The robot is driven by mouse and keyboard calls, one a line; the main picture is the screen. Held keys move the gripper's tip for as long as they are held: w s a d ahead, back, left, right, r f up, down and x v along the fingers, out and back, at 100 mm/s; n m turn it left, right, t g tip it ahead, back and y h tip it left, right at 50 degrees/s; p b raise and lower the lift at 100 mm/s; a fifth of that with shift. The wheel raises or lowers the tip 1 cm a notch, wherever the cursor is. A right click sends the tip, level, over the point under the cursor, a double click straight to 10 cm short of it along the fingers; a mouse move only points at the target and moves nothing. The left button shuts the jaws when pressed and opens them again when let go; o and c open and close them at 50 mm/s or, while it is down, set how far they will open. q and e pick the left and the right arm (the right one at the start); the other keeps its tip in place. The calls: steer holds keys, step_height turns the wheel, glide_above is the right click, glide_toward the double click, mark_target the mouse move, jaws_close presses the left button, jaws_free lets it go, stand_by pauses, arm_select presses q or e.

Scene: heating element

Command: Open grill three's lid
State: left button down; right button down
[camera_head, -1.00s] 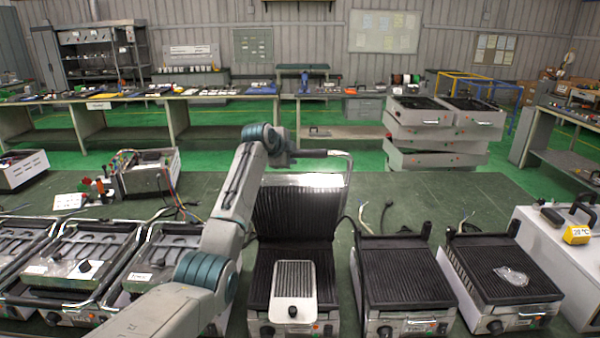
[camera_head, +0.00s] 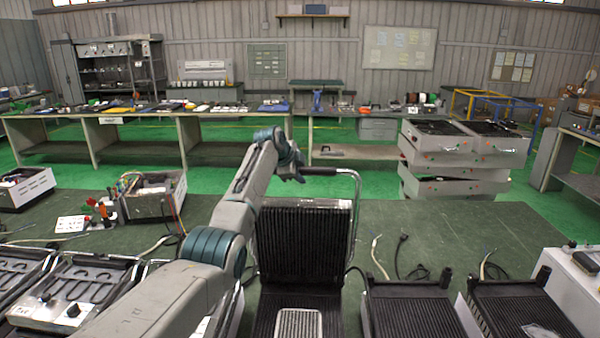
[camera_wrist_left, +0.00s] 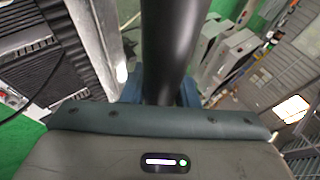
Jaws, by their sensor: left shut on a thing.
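The grill in the middle (camera_head: 262,312) has its ribbed black lid (camera_head: 303,243) raised and standing roughly upright behind the base. A metal handle bar (camera_head: 357,200) runs from the lid's right side up above its top. My left gripper (camera_head: 318,171) is at the top of this bar, above the lid, shut on the handle. The left wrist view shows a thick dark cylinder (camera_wrist_left: 175,45) between the gripper's blue fingers (camera_wrist_left: 162,92). A ribbed light plate (camera_head: 299,325) lies on the grill's lower surface. My right gripper is not in view.
Two ribbed grills (camera_head: 410,310) (camera_head: 522,307) stand to the right, with loose cables behind them. Other grills (camera_head: 75,290) stand at the left, partly hidden by my left arm. An opened device with wires (camera_head: 152,195) sits on the green table (camera_head: 455,228), which is clear at back right.

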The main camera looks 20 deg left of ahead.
arm_select(q)
steer(key=shift+f, duration=0.3)
steer(key=c, duration=1.1)
jaws_free()
steer(key=shift+f, duration=0.1)
steer(key=shift+w+f, duration=0.1)
steer(key=shift+w, duration=0.25)
steer(key=b+v, duration=0.5)
steer(key=v, duration=0.5)
steer(key=shift+s+a+r, duration=0.1)
steer(key=shift+s+r, duration=0.1)
steer(key=shift+r, duration=0.15)
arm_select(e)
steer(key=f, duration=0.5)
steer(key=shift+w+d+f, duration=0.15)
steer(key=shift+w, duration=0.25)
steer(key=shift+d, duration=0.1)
